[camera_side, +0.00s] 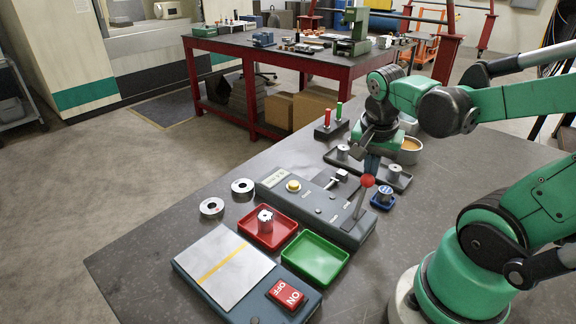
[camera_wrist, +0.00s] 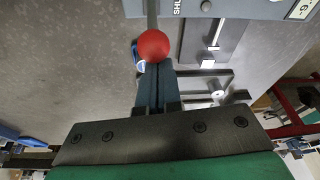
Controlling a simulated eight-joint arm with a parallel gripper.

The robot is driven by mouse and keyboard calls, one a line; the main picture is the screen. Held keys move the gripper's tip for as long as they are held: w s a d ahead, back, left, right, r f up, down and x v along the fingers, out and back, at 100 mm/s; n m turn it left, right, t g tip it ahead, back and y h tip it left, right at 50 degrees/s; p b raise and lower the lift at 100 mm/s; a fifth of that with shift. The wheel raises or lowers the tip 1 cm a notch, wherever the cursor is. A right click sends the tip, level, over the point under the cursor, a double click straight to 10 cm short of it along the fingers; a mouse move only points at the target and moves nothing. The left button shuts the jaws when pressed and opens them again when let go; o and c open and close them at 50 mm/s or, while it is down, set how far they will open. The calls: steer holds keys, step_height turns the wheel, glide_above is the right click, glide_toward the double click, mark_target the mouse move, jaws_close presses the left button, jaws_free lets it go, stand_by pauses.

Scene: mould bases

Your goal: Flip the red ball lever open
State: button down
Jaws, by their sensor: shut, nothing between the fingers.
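The red ball (camera_side: 367,180) tops a metal lever (camera_side: 360,202) that stands up, slightly tilted, from the grey-blue control box (camera_side: 322,208). In the wrist view the red ball (camera_wrist: 153,46) shows just beyond my fingertips, with part of the lever and the box (camera_wrist: 240,8) above it. My gripper (camera_side: 371,168) is shut and empty, with its fingertips close above the ball in the side view. The shut fingers (camera_wrist: 157,72) also show in the wrist view. I cannot tell whether they touch the ball.
A red tray (camera_side: 283,236) with a metal part and an empty green tray (camera_side: 315,258) lie in front of the box. A blue holder (camera_side: 382,199) stands right of the lever. A dark tray (camera_side: 402,180) with metal parts lies behind it. The left front of the table holds a plate unit.

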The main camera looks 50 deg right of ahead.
mark_target(364, 176)
steer(key=shift+a, duration=0.1)
steer(key=shift+a+r+h, duration=0.25)
steer(key=shift+a+h, duration=0.55)
steer(key=shift+h, duration=0.1)
steer(key=shift+a+r+h, duration=0.2)
steer(key=shift+a+h, duration=0.6)
steer(key=shift+h, duration=0.1)
steer(key=shift+a+f, duration=0.2)
steer(key=shift+a, duration=1.95)
